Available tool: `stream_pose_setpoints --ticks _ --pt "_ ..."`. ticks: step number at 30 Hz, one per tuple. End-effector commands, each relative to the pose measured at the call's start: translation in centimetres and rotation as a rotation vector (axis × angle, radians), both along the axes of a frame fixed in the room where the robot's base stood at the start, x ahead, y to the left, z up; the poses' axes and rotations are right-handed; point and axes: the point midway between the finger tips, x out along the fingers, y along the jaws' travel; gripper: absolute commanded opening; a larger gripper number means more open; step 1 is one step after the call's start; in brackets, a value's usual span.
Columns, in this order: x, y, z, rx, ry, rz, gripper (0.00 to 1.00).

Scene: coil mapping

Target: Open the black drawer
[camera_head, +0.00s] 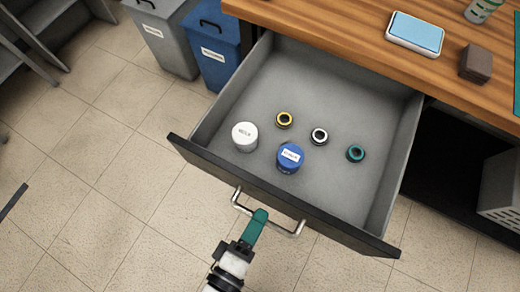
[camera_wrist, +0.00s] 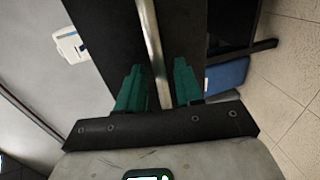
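The black drawer (camera_head: 340,232) is pulled out from under the wooden worktop, its grey inside showing in the head view. Its front carries a silver bar handle (camera_head: 293,232). My gripper (camera_head: 260,214), with green fingers, is at the handle in front of the drawer. In the wrist view the fingers (camera_wrist: 158,72) stand on either side of the handle bar (camera_wrist: 152,38), with a visible gap on both sides, so the gripper looks open around it.
The wooden worktop (camera_head: 345,38) above holds a blue-topped white box (camera_head: 415,33) and a brown block (camera_head: 476,64). Grey (camera_head: 165,40) and blue (camera_head: 213,55) bins stand left of the drawer. The tiled floor (camera_head: 110,190) in front is mostly clear.

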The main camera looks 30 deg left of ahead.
Motion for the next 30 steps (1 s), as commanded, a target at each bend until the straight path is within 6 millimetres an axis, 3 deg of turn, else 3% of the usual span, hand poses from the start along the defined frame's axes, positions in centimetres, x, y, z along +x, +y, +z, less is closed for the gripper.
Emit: stream_pose_setpoints --ticks 9,15,30 --pt "-6.0 0.2 1.1 0.001 0.003 0.002 0.36" --pt "-8.3 0.3 1.6 -0.001 0.002 0.0 0.36" --pt "-8.9 0.3 1.8 -0.001 0.002 -0.001 0.36"
